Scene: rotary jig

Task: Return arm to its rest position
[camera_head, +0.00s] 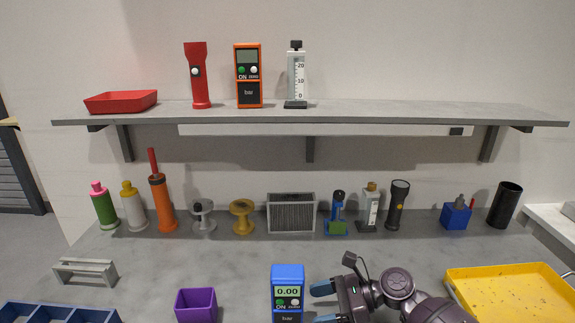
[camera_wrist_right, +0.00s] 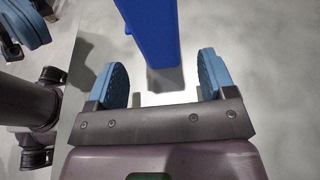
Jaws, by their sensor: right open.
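My right gripper (camera_head: 323,303) is at the bottom of the head view, just right of a blue gauge (camera_head: 288,282) that stands upright on the bench and reads 0.00. Its blue fingertips point left toward the gauge. In the right wrist view the gripper (camera_wrist_right: 162,78) is open, with a clear gap between its two blue pads. The blue gauge (camera_wrist_right: 150,30) shows beyond the gap, not gripped. My left gripper (camera_wrist_right: 30,22) seems to show partly at the top left corner of the right wrist view; its jaw opening is unclear. It is not in the head view.
A purple bin (camera_head: 196,306) stands left of the gauge, a blue divided tray (camera_head: 60,312) farther left. A yellow tray (camera_head: 512,292) lies right of my right arm. Several tools line the bench's back under a grey shelf (camera_head: 350,111). Mid-bench is mostly clear.

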